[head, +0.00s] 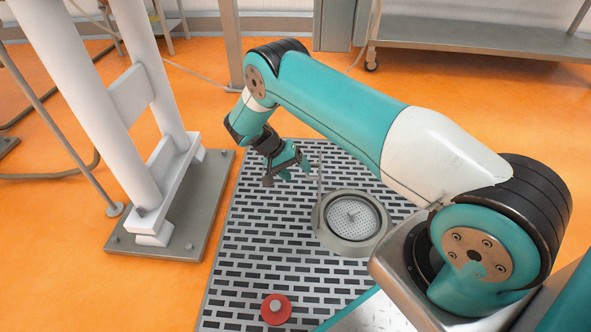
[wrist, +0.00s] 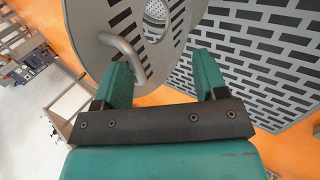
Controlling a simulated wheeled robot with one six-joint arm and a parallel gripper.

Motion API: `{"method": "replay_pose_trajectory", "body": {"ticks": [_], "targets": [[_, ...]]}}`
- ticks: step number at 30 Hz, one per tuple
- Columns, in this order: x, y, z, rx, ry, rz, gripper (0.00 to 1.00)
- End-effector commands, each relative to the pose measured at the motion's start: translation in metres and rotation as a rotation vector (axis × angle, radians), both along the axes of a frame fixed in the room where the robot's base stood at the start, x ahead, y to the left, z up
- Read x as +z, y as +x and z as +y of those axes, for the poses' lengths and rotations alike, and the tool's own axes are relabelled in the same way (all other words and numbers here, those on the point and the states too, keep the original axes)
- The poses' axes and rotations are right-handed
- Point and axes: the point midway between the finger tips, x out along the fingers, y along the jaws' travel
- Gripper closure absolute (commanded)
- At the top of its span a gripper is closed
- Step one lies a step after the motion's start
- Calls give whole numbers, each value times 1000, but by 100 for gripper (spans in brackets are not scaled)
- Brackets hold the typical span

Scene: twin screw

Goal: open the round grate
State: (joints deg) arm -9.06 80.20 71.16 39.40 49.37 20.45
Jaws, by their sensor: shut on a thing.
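The round grate (head: 319,182) stands up nearly edge-on in the head view, a thin upright strip at the left side of the round drain ring (head: 325,232). In the wrist view the grate (wrist: 88,18) is a grey slotted disc with a bent metal handle (wrist: 128,50) on its face. My gripper (head: 286,172) is just left of the raised grate. In the wrist view my gripper (wrist: 163,65) has its fingers at the grate, the left one by the handle, and is shut on it. The exact contact is partly hidden.
The perforated basin (head: 353,217) inside the ring is uncovered. A red knob (head: 276,309) sits on the slotted floor panel (head: 250,265) near the front. A white twin-column frame (head: 150,150) stands at the left on a grey base plate. A metal cart (head: 470,40) is at the back right.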

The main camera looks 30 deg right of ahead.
Motion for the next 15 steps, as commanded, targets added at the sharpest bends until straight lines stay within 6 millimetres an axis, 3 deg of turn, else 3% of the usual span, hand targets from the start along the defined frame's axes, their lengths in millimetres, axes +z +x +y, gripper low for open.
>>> {"method": "replay_pose_trajectory", "body": {"ticks": [1,9,15], "targets": [[-11,-4,-2,12,7,8,54],[-11,-4,-3,10,8,8,56],[4,2,4,12,7,4,62]]}}
